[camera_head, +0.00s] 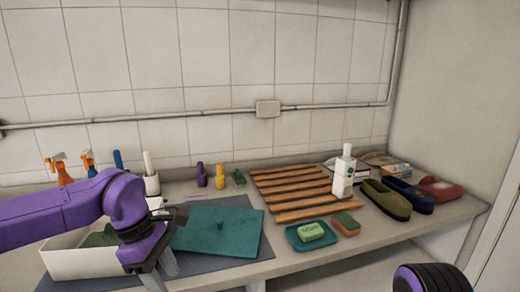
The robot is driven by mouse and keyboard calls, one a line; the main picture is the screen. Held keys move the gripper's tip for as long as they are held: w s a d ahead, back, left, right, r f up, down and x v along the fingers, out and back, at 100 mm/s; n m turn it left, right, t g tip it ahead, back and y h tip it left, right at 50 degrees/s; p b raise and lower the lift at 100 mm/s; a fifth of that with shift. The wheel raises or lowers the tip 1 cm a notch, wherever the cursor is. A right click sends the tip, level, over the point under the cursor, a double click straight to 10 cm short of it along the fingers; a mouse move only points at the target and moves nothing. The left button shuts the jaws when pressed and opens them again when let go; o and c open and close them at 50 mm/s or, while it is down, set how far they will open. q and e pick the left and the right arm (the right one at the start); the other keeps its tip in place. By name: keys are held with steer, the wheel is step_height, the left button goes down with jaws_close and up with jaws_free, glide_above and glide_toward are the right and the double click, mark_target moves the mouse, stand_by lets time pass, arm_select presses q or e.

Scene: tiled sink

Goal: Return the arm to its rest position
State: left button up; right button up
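My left arm comes in from the left, purple with dark joints. Its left gripper (161,274) points down over the counter's front edge, between the white bin and the teal board. Its two grey fingers look apart, with nothing seen between them; the lowest tips are near the picture's bottom edge. A purple and black ribbed part of mine shows at the bottom right; my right gripper is out of view.
A white bin (85,264) and a teal board (217,230) on a grey mat are close by the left gripper. Spray bottles (62,170), a wooden rack (290,192), a white bottle (343,175), a soap dish (311,235), a sponge (346,224) and shoes (387,199) stand on the counter.

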arm_select(q)
steer(key=s+a+f+m+t+y, duration=0.1)
steer(key=s+a+f+y, duration=0.15)
steer(key=f, duration=0.65)
steer(key=s+a+f+y, duration=0.1)
steer(key=a+f+y, duration=0.3)
steer(key=f, duration=0.5)
steer(key=s+a+f+m+t+y, duration=0.1)
steer(key=s+a+f+y, duration=0.2)
steer(key=f, duration=0.6)
steer(key=s+f+m+t+h, duration=0.1)
steer(key=s+f+m, duration=0.3)
steer(key=s, duration=0.4)
steer(key=s+a+f+m+h, duration=0.1)
steer(key=s+f+m, duration=0.3)
steer(key=s+f, duration=0.3)
steer(key=s, duration=0.2)
steer(key=shift+s+a+f+t+h, duration=0.15)
steer(key=shift+s+a+t+h, duration=0.15)
steer(key=shift+t+h, duration=0.1)
